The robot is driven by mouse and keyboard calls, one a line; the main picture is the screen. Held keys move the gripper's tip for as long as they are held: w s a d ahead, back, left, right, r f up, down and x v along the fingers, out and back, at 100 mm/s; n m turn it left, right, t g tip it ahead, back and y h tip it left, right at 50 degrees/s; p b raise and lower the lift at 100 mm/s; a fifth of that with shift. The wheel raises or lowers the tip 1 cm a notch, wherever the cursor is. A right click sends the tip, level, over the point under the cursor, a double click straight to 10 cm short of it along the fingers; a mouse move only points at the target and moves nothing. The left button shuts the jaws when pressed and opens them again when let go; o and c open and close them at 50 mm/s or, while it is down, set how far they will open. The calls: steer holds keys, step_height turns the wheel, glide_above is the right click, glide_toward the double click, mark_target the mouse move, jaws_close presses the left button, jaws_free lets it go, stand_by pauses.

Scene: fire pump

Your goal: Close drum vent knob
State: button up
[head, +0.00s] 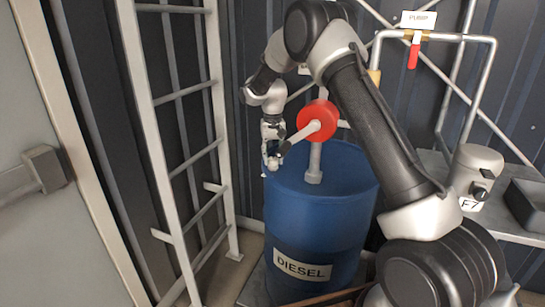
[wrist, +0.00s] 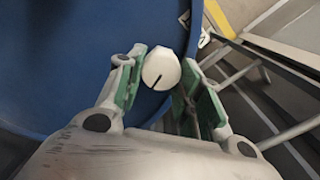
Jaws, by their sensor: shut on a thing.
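The blue drum (head: 315,225) labelled DIESEL stands upright in the middle of the head view. Its top also fills much of the wrist view (wrist: 60,60). The vent knob (wrist: 160,69) is a round white knob with a dark line across its face. In the wrist view it sits between the green-padded fingers of my gripper (wrist: 166,76), which is shut on it. In the head view my gripper (head: 271,158) points down at the left edge of the drum top. The knob cannot be made out there.
A red hand pump (head: 317,120) with a grey handle rises from the drum, close to my gripper. A ladder (head: 158,160) stands to the left. A pipe with a red lever (head: 414,52) and a PUMP sign (head: 418,19) stands at the right, above a grey bench (head: 500,222).

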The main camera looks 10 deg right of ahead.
mark_target(273, 158)
steer(key=shift+d+r+m, duration=0.1)
steer(key=shift+m, duration=1.5)
steer(key=o, duration=1)
steer(key=shift+o, duration=0.2)
step_height(273, 158, up, 12)
